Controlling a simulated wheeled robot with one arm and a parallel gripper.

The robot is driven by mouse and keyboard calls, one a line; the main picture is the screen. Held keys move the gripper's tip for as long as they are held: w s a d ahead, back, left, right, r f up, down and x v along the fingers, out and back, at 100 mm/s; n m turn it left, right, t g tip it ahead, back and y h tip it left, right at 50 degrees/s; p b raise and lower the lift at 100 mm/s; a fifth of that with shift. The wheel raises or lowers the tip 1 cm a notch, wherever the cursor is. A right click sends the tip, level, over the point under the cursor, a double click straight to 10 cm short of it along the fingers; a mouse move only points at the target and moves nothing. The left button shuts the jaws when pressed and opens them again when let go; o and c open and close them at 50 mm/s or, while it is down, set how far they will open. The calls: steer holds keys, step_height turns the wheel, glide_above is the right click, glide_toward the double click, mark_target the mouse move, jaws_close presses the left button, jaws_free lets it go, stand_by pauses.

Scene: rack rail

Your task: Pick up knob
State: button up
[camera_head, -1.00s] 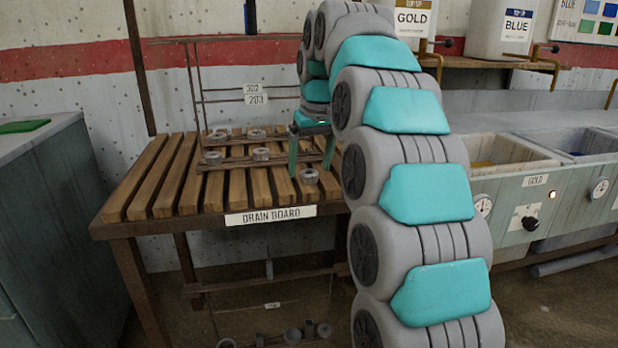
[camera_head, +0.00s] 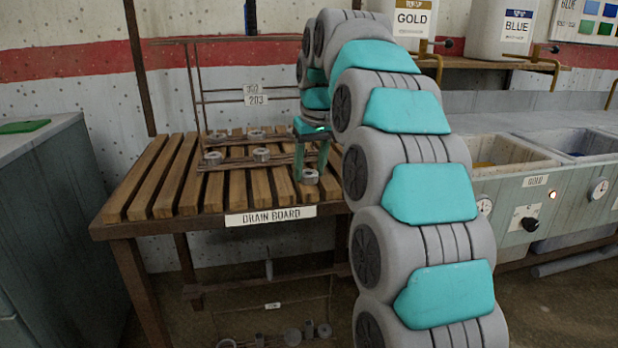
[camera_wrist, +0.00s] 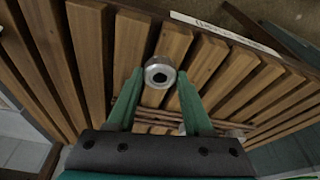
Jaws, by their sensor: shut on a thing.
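The knob (camera_head: 311,178) is a small grey metal ring-like piece at the front right of the slatted drain board (camera_head: 180,190). It shows in the wrist view (camera_wrist: 160,74) between my fingertips, with a dark hole at its centre. My gripper (camera_head: 311,171), with green fingers, points down at the board and is shut on the knob. The knob appears still at the level of the slats; I cannot tell whether it touches them.
Several similar grey knobs, such as one at the left (camera_head: 213,157) and one in the middle (camera_head: 261,155), sit by thin rails on the board. A wire rack with a number tag (camera_head: 256,94) stands behind. Tanks (camera_head: 505,165) stand at right.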

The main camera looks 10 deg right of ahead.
jaws_close()
steer(key=shift+r, duration=0.15)
